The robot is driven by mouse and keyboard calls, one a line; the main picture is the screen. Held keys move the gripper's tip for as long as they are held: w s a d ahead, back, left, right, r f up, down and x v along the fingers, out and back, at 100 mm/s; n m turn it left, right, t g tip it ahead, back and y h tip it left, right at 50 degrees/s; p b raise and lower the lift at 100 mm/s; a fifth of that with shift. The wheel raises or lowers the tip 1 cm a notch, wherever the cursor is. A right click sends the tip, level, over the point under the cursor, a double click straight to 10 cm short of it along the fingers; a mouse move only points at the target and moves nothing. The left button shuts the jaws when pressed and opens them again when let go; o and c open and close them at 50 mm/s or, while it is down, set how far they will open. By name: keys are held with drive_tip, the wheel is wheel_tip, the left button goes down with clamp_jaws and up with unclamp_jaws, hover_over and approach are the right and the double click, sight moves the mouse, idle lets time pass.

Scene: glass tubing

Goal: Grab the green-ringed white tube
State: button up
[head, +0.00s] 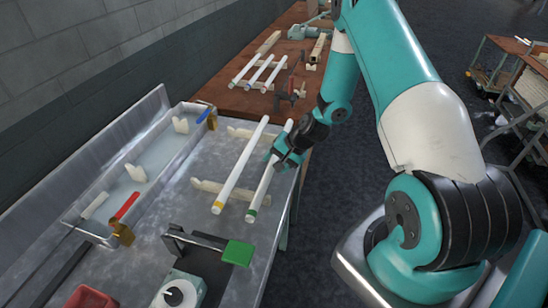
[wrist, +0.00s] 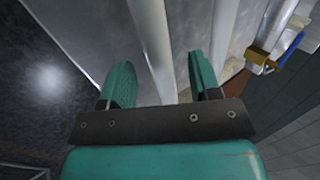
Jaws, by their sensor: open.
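The green-ringed white tube (head: 262,187) lies slanting along the right side of the near metal bench, its green ring at the near end. It shows in the wrist view (wrist: 150,30) as a pale rod running between my fingers; no ring shows there. My gripper (head: 281,157) is open at the tube's upper half, with one finger on each side (wrist: 158,62). I cannot tell whether either finger touches it. A yellow-ringed white tube (head: 240,165) lies beside it to the left, and in the wrist view it passes outside the right finger (wrist: 223,30).
A cream support (head: 215,190) lies under the tubes. A long metal trough (head: 120,190) with red and blue handles fills the left side. A green block on a black fixture (head: 238,252) stands nearer. A brown table (head: 255,100) with more tubes is behind. Open floor lies right.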

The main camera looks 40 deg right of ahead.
drive_tip(key=shift+w+a+f, duration=0.2)
drive_tip(key=shift+w+f, duration=0.05)
drive_tip(key=shift+f, duration=0.2)
drive_tip(key=c, duration=1)
drive_tip(key=shift+c, duration=0.2)
